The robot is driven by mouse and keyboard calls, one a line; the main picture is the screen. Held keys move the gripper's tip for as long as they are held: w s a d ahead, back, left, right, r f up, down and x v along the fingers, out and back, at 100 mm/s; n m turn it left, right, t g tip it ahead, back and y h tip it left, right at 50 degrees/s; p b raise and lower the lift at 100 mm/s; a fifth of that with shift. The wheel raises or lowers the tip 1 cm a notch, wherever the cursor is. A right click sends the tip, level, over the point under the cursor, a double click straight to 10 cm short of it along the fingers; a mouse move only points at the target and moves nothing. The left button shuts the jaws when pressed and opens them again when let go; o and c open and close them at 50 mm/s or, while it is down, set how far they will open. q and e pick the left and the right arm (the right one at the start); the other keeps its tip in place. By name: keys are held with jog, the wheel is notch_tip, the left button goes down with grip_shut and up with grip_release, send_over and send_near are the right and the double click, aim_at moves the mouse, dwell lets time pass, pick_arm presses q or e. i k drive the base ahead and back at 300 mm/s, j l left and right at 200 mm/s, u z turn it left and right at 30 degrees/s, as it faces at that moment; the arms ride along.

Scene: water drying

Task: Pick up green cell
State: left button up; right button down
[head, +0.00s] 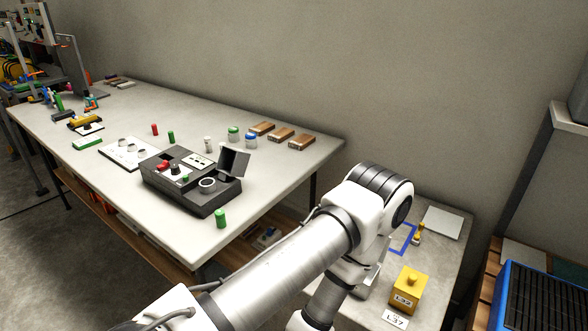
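A green cylinder (220,218) stands upright near the front edge of the long white table (215,240), just in front of a dark grey device. A smaller green cylinder (171,137) stands farther back, beside a red cylinder (154,129). I cannot tell which green cylinder is the cell. The dark grey device (182,197) has an open lid, a round socket and a red part on top. One of my white arms reaches in from the bottom and bends over the right side, away from the green cylinders. Neither gripper shows clearly.
White and green-lidded jars (233,133) and brown blocks (281,135) stand toward the back right of the table. A white plate with rings (127,151) lies left of the device. A yellow box (407,288) stands on a lower right table.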

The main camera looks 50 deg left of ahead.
aim_at(219, 214)
jog(key=u, duration=2.05)
